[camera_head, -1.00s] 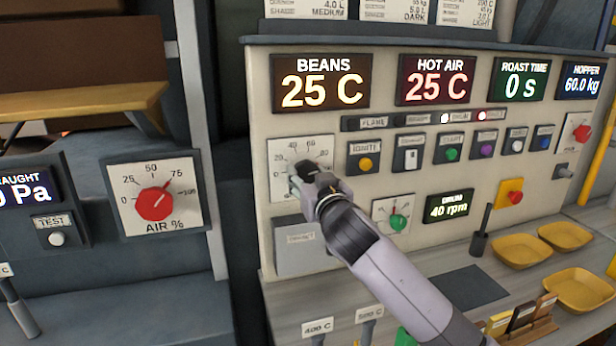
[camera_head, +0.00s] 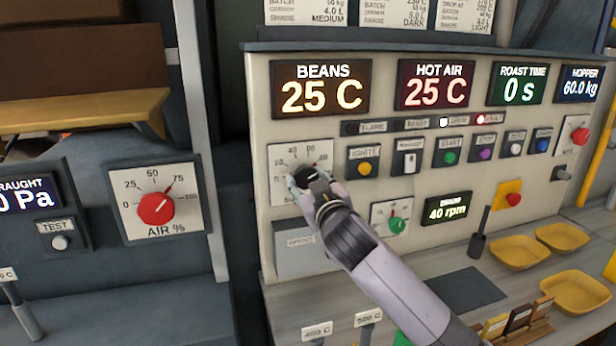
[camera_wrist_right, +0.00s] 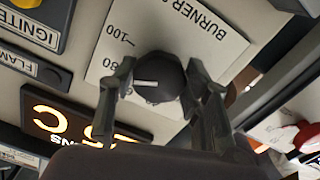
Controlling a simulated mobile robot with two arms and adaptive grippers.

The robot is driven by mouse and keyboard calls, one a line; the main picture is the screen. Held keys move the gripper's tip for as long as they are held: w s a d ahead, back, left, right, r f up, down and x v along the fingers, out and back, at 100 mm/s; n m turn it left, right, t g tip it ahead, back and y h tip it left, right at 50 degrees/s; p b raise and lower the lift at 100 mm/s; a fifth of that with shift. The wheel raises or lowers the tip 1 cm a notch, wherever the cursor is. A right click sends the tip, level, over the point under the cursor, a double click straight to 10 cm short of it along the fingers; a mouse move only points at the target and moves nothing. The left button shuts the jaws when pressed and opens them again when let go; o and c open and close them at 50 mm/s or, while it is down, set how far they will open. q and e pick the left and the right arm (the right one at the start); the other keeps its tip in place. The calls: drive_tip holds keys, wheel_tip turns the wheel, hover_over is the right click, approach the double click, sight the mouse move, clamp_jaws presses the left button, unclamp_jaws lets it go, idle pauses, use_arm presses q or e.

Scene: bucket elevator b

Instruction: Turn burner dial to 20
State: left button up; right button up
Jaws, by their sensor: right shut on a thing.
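The burner dial's white plate (camera_head: 282,212) is at the left end of the cream panel, with numbers around its upper edge. In the right wrist view, the dial's round black knob (camera_wrist_right: 158,72) has a short white pointer mark and sits on the plate marked BURNER (camera_wrist_right: 165,30). My right gripper (camera_head: 302,180) reaches it from the lower right. Its two dark fingers, also in the wrist view (camera_wrist_right: 160,84), are on either side of the knob and shut on it. The gripper hides most of the knob in the head view, and I cannot read the setting. My left gripper is out of view.
Buttons, including the yellow ignite button (camera_head: 364,168), sit right of the dial. A green-knobbed dial (camera_head: 397,225) is below right, close to my right arm. A red air dial (camera_head: 156,208) is on the separate left panel. Yellow trays (camera_head: 578,292) stand on the counter.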

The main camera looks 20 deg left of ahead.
drive_tip(key=n+p, duration=0.2)
drive_tip(key=n, duration=0.1)
drive_tip(key=shift+r+n, duration=0.15)
drive_tip(key=shift+n, duration=0.25)
drive_tip(key=n+p, duration=0.1)
drive_tip(key=n, duration=0.2)
drive_tip(key=shift+d+n+p, duration=0.1)
drive_tip(key=shift+n+p, duration=0.2)
drive_tip(key=shift+p, duration=0.05)
drive_tip(key=n+p, duration=0.2)
drive_tip(key=n, duration=0.1)
drive_tip(key=shift+r+n, duration=0.1)
drive_tip(key=shift+n, duration=0.2)
drive_tip(key=n+p, duration=0.1)
drive_tip(key=n, duration=0.2)
drive_tip(key=shift+n+p, duration=0.3)
drive_tip(key=shift+p, duration=0.1)
drive_tip(key=n+p, duration=0.2)
drive_tip(key=n, duration=0.3)
drive_tip(key=shift+p, duration=0.4)
drive_tip(key=shift+n+p, duration=1)
drive_tip(key=shift+n, duration=1.4)
